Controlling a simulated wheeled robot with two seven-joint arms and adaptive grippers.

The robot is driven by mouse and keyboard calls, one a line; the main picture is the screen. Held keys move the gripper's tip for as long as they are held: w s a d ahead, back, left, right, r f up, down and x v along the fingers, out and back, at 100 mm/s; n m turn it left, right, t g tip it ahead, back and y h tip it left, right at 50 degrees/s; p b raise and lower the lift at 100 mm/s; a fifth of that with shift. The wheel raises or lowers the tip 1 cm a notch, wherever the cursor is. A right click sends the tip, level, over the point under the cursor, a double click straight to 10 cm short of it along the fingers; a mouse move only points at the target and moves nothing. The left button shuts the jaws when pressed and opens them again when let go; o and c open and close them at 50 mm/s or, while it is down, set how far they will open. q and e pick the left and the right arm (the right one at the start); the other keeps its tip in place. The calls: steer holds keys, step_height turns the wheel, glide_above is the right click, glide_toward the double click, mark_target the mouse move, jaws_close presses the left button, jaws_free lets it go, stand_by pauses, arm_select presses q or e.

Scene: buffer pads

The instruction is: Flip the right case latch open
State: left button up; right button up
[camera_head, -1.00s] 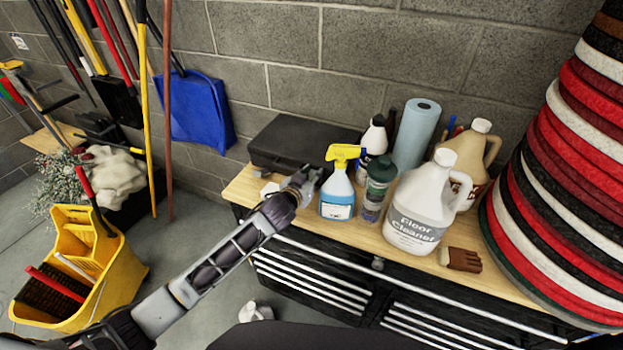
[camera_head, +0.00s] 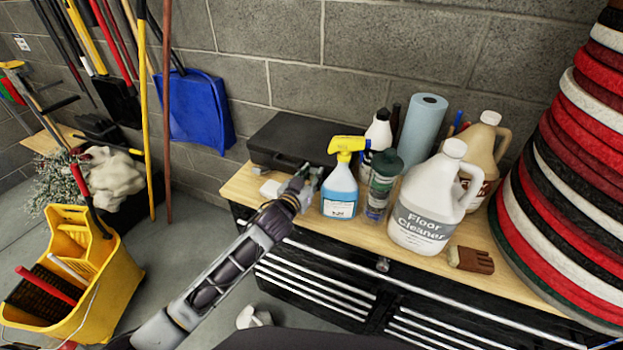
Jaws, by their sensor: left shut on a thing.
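The black case (camera_head: 292,136) lies closed at the back left of the wooden bench top, against the wall. My left gripper (camera_head: 308,179) is at the right part of the case's front side, just left of the blue spray bottle (camera_head: 341,190) with a yellow head. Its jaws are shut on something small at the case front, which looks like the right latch. The jaws hide the latch, and its position cannot be told. My right gripper is not in view.
Right of the spray bottle stand a green-capped can (camera_head: 381,187), a white floor cleaner jug (camera_head: 430,205) and a blue paper roll (camera_head: 420,130). A yellow mop bucket (camera_head: 75,270) stands at left.

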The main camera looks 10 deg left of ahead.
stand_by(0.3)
arm_select(q)
steer(key=o, duration=0.7)
steer(key=shift+o, duration=0.2)
steer(key=shift+s, duration=0.1)
steer(key=shift+s+a, duration=0.1)
steer(key=shift+s, duration=0.05)
steer(key=v, duration=1.1)
steer(key=shift+s, duration=0.3)
